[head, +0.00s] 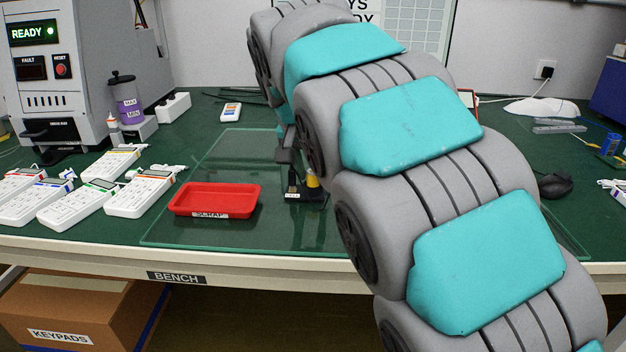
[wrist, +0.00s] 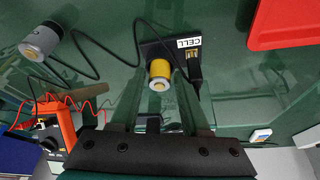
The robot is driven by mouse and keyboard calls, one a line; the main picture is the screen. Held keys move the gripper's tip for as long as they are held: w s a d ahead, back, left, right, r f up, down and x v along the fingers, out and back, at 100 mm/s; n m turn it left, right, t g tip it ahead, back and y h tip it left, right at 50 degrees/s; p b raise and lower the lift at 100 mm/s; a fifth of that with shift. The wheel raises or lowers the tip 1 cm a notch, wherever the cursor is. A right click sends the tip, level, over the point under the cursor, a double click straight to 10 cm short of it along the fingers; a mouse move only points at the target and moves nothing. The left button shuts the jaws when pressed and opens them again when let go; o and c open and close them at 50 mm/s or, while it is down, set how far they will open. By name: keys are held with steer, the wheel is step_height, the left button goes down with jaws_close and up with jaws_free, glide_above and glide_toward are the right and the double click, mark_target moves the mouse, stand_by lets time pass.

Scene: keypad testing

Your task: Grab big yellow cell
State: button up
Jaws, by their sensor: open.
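The big yellow cell (wrist: 160,70) stands on a dark base with a white CELL label (wrist: 189,43) in the wrist view. Its round metal end faces my camera. In the head view the yellow cell (head: 313,181) shows just left of my arm, partly covered. My gripper (wrist: 158,105) is open and empty in the wrist view, its two fingers pointing toward the cell, one on each side of its line. I cannot tell how far the fingertips are from it. In the head view my gripper is mostly hidden by my arm.
A red SCRAP tray (head: 214,199) lies left of the cell on a glass mat (head: 190,238). Several white keypads (head: 141,193) lie further left. A grey cylinder (wrist: 38,42) with a black cable and an orange meter (wrist: 68,120) lie nearby in the wrist view.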

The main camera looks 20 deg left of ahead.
jaws_close()
stand_by(0.3)
steer(key=shift+r, duration=0.15)
stand_by(0.3)
